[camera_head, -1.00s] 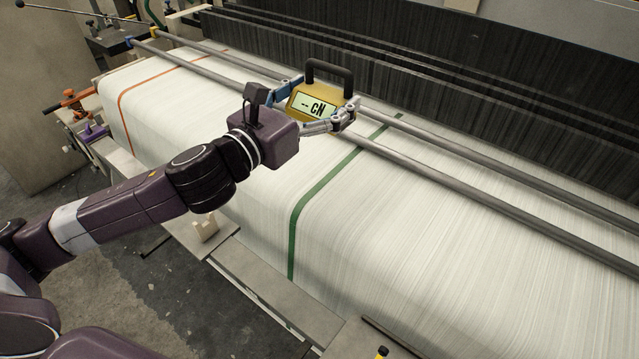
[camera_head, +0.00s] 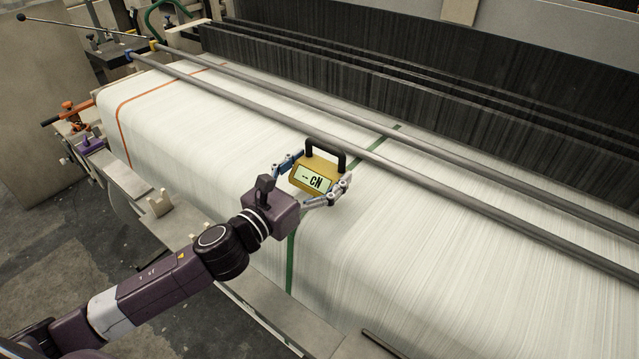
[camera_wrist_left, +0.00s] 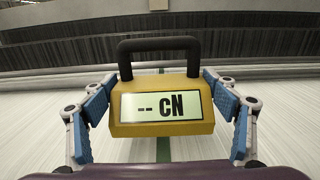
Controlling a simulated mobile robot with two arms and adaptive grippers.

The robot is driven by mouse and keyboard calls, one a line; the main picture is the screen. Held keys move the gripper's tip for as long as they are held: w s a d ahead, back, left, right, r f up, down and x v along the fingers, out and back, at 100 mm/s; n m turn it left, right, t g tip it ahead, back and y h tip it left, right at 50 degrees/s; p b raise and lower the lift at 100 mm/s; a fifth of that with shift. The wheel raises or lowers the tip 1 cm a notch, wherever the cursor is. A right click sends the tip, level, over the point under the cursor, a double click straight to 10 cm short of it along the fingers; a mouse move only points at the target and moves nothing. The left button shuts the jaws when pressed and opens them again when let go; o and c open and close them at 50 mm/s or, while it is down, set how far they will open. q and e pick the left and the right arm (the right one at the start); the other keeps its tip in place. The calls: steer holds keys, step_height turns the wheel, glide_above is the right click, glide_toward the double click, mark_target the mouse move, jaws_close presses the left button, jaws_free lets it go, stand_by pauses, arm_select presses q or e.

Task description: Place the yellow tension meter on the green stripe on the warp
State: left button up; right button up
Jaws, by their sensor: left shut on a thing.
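The yellow tension meter (camera_head: 314,176) has a black handle and a display reading "-- cN". My left gripper (camera_head: 312,182) is shut on it, one finger on each side. In the left wrist view the meter (camera_wrist_left: 160,88) sits upright between the blue finger pads. The green stripe (camera_head: 291,262) runs across the white warp (camera_head: 420,240). Whether the meter touches the warp cannot be told. My right gripper is not in view.
Two long grey rods (camera_head: 400,170) cross above the warp behind the meter. Dark heald frames (camera_head: 450,120) stand behind them. An orange stripe (camera_head: 122,130) lies on the warp at left. The warp to the right is clear.

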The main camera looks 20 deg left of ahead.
mark_target(317, 186)
arm_select(q)
steer(key=shift+f, duration=1.9)
steer(key=shift+f, duration=0.1)
steer(key=o, duration=1.5)
steer(key=shift+s+a+f+b, duration=0.1)
steer(key=shift+s+a+b, duration=0.05)
steer(key=shift+s+b, duration=0.25)
steer(key=b+v, duration=0.3)
steer(key=v, duration=0.6)
steer(key=shift+s, duration=0.15)
steer(key=shift+b+v, duration=0.35)
steer(key=shift+v, duration=0.6)
